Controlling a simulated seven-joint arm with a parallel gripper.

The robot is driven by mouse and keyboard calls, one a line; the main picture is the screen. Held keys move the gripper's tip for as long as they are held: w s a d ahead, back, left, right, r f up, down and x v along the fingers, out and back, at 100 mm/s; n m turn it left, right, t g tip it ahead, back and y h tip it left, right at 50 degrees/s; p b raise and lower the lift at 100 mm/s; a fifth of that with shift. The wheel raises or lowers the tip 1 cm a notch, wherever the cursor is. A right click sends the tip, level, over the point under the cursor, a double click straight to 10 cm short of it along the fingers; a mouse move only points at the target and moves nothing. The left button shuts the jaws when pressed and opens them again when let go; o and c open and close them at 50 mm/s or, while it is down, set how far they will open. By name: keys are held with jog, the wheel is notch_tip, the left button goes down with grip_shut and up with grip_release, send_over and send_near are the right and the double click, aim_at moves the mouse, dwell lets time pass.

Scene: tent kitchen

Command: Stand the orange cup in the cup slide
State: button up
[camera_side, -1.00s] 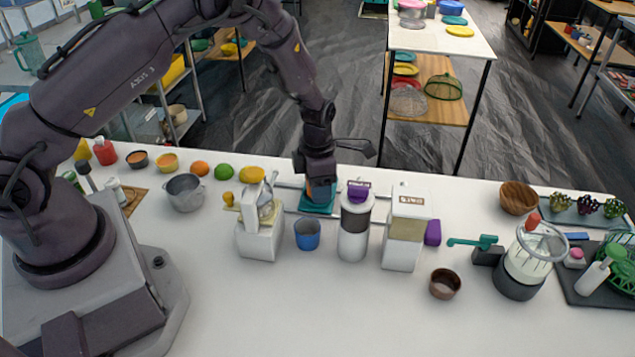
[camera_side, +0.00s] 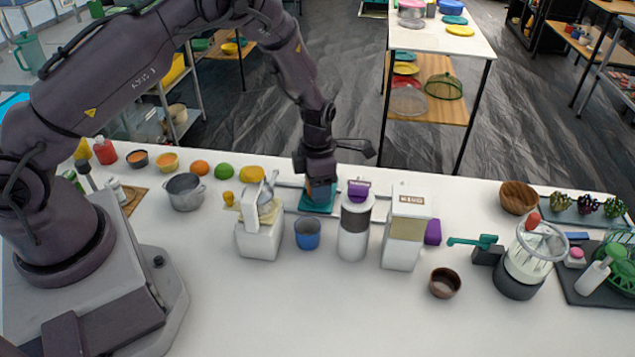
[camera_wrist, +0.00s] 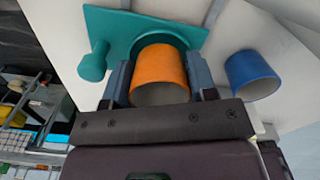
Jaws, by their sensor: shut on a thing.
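The orange cup (camera_wrist: 160,72) is between the two fingers of my gripper (camera_wrist: 158,85) in the wrist view, and the fingers are shut on it. In the side view my gripper (camera_side: 320,188) points down over the teal cup slide (camera_side: 317,207), and the cup is mostly hidden there by the fingers. The teal slide also shows in the wrist view (camera_wrist: 112,28), with a knob at its left. The cup overlaps the slide plate in both views. I cannot tell whether the cup's base touches the plate.
A blue cup (camera_side: 307,234) stands in front of the slide. A white machine (camera_side: 260,232) is to its left. A purple-topped canister (camera_side: 355,225) and a white box (camera_side: 405,232) are to its right. Rails run beside the slide.

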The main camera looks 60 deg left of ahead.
jog(key=shift+f, duration=0.2)
jog(key=shift+r, duration=0.35)
jog(key=shift+r, duration=0.45)
jog(key=shift+f, duration=0.8)
dwell(0.8)
jog(key=shift+r, duration=0.35)
jog(key=shift+r, duration=0.5)
jog(key=shift+f, duration=0.85)
dwell(0.5)
jog(key=o, duration=0.4)
